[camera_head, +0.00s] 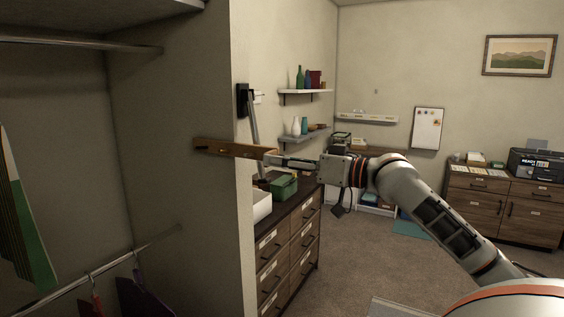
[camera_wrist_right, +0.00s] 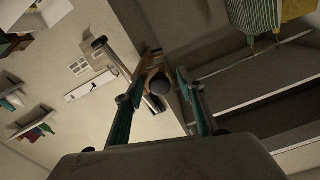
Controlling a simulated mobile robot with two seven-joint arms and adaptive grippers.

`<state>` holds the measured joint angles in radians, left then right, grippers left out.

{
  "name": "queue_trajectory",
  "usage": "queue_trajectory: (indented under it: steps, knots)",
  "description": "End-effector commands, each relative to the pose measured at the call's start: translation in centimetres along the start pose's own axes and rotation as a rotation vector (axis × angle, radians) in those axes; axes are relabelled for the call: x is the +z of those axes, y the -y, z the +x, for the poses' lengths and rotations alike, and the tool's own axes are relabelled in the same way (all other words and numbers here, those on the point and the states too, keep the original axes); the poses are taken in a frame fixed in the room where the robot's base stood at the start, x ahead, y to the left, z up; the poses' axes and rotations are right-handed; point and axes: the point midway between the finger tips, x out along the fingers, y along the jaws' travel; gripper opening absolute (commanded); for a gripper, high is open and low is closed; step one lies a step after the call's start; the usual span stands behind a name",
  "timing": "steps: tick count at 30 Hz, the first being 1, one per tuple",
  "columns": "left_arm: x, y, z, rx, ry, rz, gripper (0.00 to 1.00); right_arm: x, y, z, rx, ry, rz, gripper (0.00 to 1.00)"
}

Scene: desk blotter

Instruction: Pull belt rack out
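The belt rack (camera_head: 228,149) is a flat wooden bar on the front edge of the closet side wall in the head view. Its near end points toward my right gripper (camera_head: 275,159), which reaches in from the right at the same height. In the right wrist view the fingers stand apart, with a round dark knob (camera_wrist_right: 159,83) and a bit of brown wood showing in the gap. I see no closing on the rack; whether a finger touches it is unclear. My left gripper is not in view.
Closet wall (camera_head: 180,200) and hanging rod (camera_head: 110,265) with clothes lie left. Below the arm stands a drawer dresser (camera_head: 290,243) with a green box (camera_head: 283,186) and a white bin (camera_head: 261,205). Carpet (camera_head: 370,250) is open to the right.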

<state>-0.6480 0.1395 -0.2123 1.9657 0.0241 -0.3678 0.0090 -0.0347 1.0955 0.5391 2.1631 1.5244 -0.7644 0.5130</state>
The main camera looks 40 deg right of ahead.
Motion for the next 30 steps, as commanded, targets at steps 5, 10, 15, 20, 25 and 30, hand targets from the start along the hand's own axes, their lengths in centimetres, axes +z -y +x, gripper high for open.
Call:
queue_trajectory:
  steps: [5, 10, 15, 20, 25, 30]
  knots:
    - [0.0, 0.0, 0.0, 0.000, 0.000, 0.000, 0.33, -0.1, 0.0, 0.0, 0.001, -0.001, -0.001, 0.38]
    - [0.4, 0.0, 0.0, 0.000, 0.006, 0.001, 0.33, -0.1, -0.1, -0.2, 0.001, -0.002, 0.000, 0.38]
    - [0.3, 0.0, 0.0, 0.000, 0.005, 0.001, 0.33, 0.0, -0.1, -1.4, 0.001, -0.001, 0.002, 0.38]
    - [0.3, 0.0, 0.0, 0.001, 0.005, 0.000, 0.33, 0.0, -0.1, -3.8, 0.002, -0.003, 0.002, 0.38]
    - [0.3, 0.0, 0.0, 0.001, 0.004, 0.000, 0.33, 0.0, -0.1, -6.7, 0.003, -0.003, 0.001, 0.38]
    - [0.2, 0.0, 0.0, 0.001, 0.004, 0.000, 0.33, 0.0, -0.1, -9.5, 0.003, -0.002, 0.001, 0.38]
